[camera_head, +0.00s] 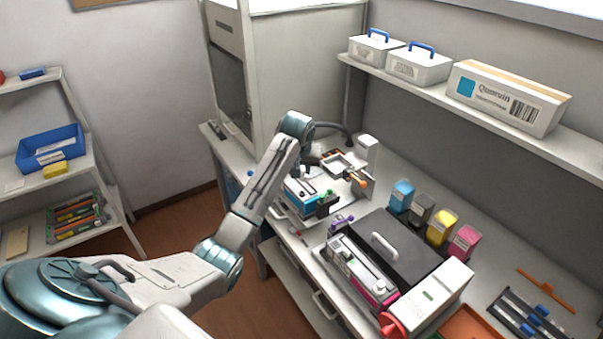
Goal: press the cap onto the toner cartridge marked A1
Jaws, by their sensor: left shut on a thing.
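My left arm reaches in from the left and bends down at the wrist over the workbench. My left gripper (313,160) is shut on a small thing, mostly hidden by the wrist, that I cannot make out. Just below it a blue cartridge (300,193) lies in a light fixture on the bench, with a dark green block (327,204) at its right end. A grey cartridge with a magenta end (362,273) lies in a tray nearer the front. The A1 mark is too small to read, and I cannot identify the cap. My right gripper is not in view.
A white post (368,155) and an orange-tipped part (358,181) stand right of the gripper. A black machine (385,250) with a handle is in front. Blue, dark, yellow and magenta bottles (442,227) line the back. A large cabinet (290,75) stands behind.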

